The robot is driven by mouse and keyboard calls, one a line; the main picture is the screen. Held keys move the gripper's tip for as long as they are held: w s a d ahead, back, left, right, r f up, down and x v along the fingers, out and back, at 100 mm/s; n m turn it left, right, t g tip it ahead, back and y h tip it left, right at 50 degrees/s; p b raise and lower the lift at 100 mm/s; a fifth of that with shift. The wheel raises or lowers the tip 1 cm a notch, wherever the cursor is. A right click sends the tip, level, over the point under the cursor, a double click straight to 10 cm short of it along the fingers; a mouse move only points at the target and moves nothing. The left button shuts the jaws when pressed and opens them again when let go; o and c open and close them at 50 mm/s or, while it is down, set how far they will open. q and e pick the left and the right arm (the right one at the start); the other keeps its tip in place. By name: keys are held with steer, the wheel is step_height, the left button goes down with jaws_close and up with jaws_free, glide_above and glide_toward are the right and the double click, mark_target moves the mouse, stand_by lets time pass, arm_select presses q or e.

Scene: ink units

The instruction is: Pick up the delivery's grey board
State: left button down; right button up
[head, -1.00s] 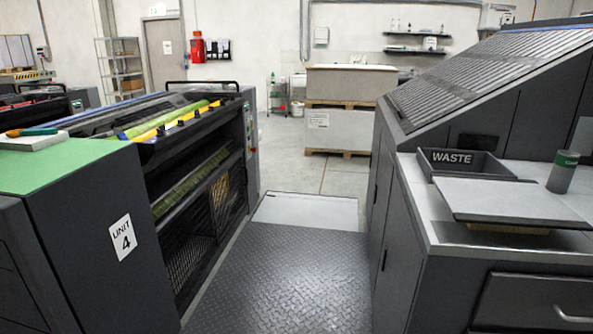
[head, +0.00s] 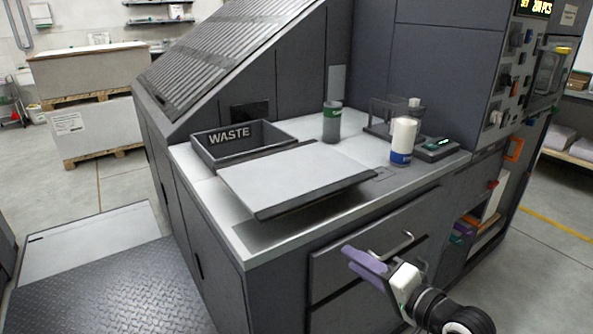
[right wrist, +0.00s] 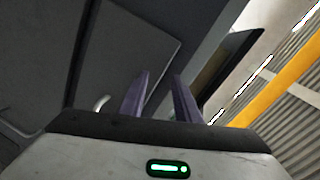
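A flat pale grey board with a dark front edge (head: 295,178) lies slightly raised over the counter, its front overhanging the bare metal top (head: 262,232). What holds it up is hidden. My right gripper (head: 350,258) has purple fingers and is in front of the cabinet drawers, below and to the right of the board and apart from it. In the right wrist view my right gripper (right wrist: 161,77) shows its two fingers apart with nothing between them. The board cannot be made out there. My left gripper is not in view.
A dark WASTE tray (head: 242,146) stands behind the board. A grey-green cylinder (head: 332,123), a white cup with a blue band (head: 402,142) and a small scale-like device (head: 435,147) stand to the right. A drawer (head: 370,250) fronts the counter.

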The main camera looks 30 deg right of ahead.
mark_target(340, 190)
steer(key=w+d+r+m, duration=0.1)
steer(key=w+r, duration=0.1)
steer(key=r, duration=0.1)
steer(key=w+d+r+m+t, duration=0.1)
steer(key=w+r+m, duration=0.1)
steer(key=r, duration=0.2)
steer(key=w+d+r+m+t, duration=0.1)
steer(key=w+r, duration=0.1)
steer(key=r, duration=0.2)
steer(key=shift+w+d, duration=0.1)
steer(key=shift+w+a, duration=0.25)
steer(key=shift+w, duration=1.25)
steer(key=shift+w+a, duration=0.2)
steer(key=shift+w, duration=1.25)
jaws_close()
